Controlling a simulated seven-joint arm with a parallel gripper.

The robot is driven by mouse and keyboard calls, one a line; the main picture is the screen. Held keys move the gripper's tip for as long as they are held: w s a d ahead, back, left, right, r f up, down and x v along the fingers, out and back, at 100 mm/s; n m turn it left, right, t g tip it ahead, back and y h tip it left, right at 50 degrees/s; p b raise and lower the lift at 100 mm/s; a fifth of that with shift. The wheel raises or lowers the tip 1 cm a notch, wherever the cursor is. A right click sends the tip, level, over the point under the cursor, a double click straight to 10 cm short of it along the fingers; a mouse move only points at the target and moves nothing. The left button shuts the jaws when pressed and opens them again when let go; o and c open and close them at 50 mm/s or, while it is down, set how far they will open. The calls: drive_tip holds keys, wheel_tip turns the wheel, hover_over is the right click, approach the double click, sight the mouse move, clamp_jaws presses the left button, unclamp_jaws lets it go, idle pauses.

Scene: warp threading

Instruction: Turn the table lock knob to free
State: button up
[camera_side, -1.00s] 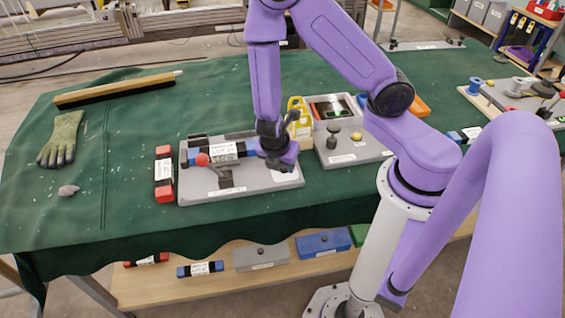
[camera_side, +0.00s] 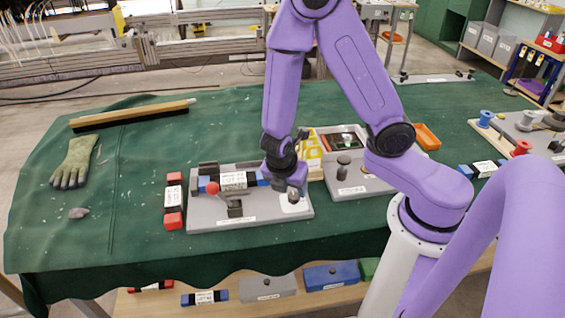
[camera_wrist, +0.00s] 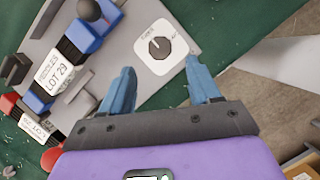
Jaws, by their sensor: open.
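The lock knob (camera_wrist: 159,47) is a round dark-grey dial with a pale pointer mark on a white plate (camera_wrist: 180,62), in the upper middle of the wrist view. The plate sits at one end of a grey fixture (camera_side: 261,215); the side view shows that as its right end. My gripper (camera_wrist: 160,66) is open and empty, its two blue fingers apart, one toward each side of the knob in the picture. I cannot tell their height above it. In the side view my gripper (camera_side: 289,185) hangs over the fixture's right end and partly covers that area.
A blue-and-black block with a LOT label (camera_wrist: 62,66) lies on the fixture near a lever with a red ball (camera_side: 212,188). A red-ended block (camera_side: 173,201) stands left of the fixture. A second grey station (camera_side: 358,183) is close on the right.

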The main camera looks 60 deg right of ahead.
drive_tip(key=v, duration=1.2)
drive_tip(key=s+d+r+m+y, duration=0.1)
drive_tip(key=s+r+m+y, duration=0.1)
drive_tip(key=s+m, duration=0.2)
drive_tip(key=s+r+m+y, duration=0.2)
drive_tip(key=s+m, duration=0.1)
drive_tip(key=s, duration=0.7)
drive_tip(key=shift+s+d+r+m+g+y, duration=0.3)
drive_tip(key=shift+d+m+g+y, duration=0.1)
